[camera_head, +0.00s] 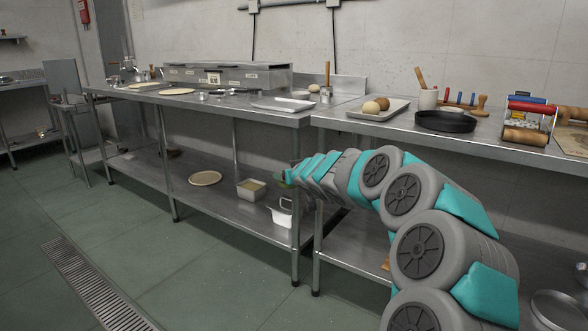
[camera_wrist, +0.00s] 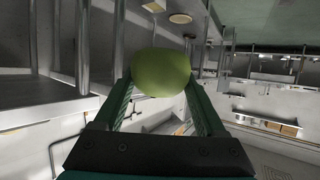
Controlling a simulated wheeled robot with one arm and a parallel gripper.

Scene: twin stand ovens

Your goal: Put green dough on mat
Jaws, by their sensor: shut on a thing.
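My gripper (camera_wrist: 160,84) is shut on the green dough (camera_wrist: 160,70), a smooth round ball between the two fingers in the wrist view. In the head view my gripper (camera_head: 284,177) is at the far end of my outstretched arm, near the front edge of the steel table and below its top. The dough is too small and covered there to make out well. A flat tan piece (camera_head: 573,141) lies at the right edge of the right table; I cannot tell whether it is the mat.
A tray (camera_head: 366,114) with two round balls, a black pan (camera_head: 445,121) and a roller device (camera_head: 528,122) stand on the right table. The lower shelf holds a tan disc (camera_head: 205,178) and a white container (camera_head: 281,215). The floor at left is open.

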